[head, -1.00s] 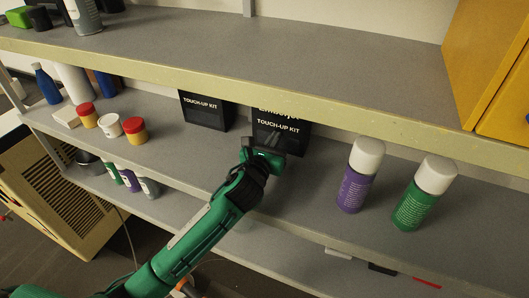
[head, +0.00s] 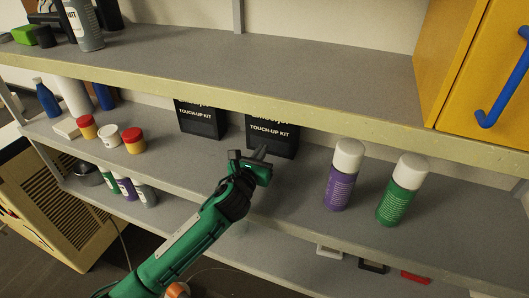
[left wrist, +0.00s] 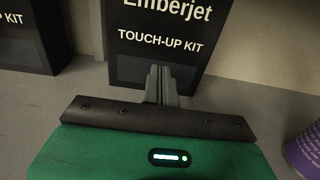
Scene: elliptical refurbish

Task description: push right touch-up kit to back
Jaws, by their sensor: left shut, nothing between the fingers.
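The right touch-up kit (head: 272,136) is a black box with white lettering, upright on the middle shelf, partly under the upper shelf's edge. It fills the top middle of the left wrist view (left wrist: 158,42). The left touch-up kit (head: 200,120) stands beside it with a gap between; its corner shows in the left wrist view (left wrist: 28,40). My left gripper (head: 262,152) is shut and empty, in front of the right kit's lower face. In the left wrist view its fingertips (left wrist: 161,72) overlap the kit's lower front; contact cannot be told. My right gripper is not in view.
A purple spray can (head: 341,178) and a green spray can (head: 400,192) stand to the right on the same shelf. Small jars (head: 108,136) and bottles stand to the left. The upper shelf edge (head: 300,112) overhangs the kits.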

